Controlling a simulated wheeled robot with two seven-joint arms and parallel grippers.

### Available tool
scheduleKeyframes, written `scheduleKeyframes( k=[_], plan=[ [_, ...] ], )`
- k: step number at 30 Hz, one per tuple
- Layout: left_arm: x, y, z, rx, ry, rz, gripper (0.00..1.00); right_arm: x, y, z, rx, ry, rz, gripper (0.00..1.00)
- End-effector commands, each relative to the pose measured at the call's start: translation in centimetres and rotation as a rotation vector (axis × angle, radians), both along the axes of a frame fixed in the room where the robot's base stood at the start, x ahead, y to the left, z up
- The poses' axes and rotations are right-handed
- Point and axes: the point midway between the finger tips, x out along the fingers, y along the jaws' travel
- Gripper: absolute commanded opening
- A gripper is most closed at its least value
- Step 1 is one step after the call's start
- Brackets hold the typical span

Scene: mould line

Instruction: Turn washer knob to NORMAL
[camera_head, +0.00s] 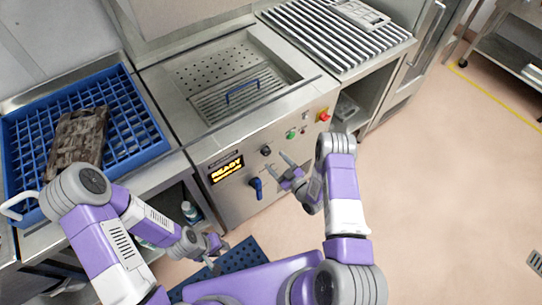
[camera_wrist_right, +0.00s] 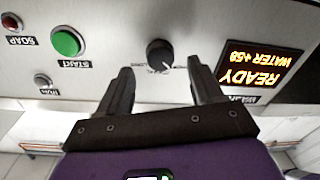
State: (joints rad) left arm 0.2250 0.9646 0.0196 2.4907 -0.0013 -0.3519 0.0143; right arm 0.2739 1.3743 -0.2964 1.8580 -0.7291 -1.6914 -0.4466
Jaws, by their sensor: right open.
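The washer knob (camera_wrist_right: 159,54) is round and black on the steel front panel, with small labels around it that I cannot read for sure; a light mark shows near its lower right edge in the right wrist view. It also shows in the head view (camera_head: 266,150). My right gripper (camera_wrist_right: 160,85) is open, with the knob in view between and beyond its fingertips, not gripped. In the head view the right gripper (camera_head: 283,168) is in front of the panel. My left gripper (camera_head: 217,257) hangs low at the left, away from the panel, and its finger gap is unclear.
A lit READY display (camera_wrist_right: 262,67), a green START button (camera_wrist_right: 68,42) and a red SOAP button (camera_wrist_right: 11,22) flank the knob. A blue handle (camera_head: 256,187) is below it. A blue rack (camera_head: 130,135) holding a brown item (camera_head: 76,140) stands left.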

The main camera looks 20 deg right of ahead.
Motion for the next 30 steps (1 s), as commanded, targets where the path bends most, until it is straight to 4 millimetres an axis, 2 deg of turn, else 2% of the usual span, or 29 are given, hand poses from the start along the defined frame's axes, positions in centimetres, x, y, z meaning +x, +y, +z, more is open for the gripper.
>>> scheduleKeyframes(
  k=[3, 7, 18, 28, 30],
  plan=[
    [0.0, 0.0, -0.3, 0.0, 0.0, 0.0, 0.33, 1.7, 0.8, 0.0, 0.001, -0.002, 0.002, 0.66],
    [0.0, 0.0, -0.4, 0.0, 0.0, 0.0, 0.33, 2.9, 1.3, 0.0, 0.001, 0.001, 0.001, 0.66],
    [0.0, 0.0, -0.4, 0.0, 0.0, 0.0, 0.33, 3.5, 1.5, 0.0, 0.002, 0.003, -0.001, 0.64],
    [0.0, 0.0, -0.4, 0.0, 0.0, 0.0, 0.33, 3.5, 1.5, 0.0, 0.002, 0.003, -0.001, 0.14],
    [0.0, 0.0, -0.4, 0.0, 0.0, 0.0, 0.33, 3.5, 1.5, 0.0, 0.002, 0.003, -0.001, 0.1]
  ],
)
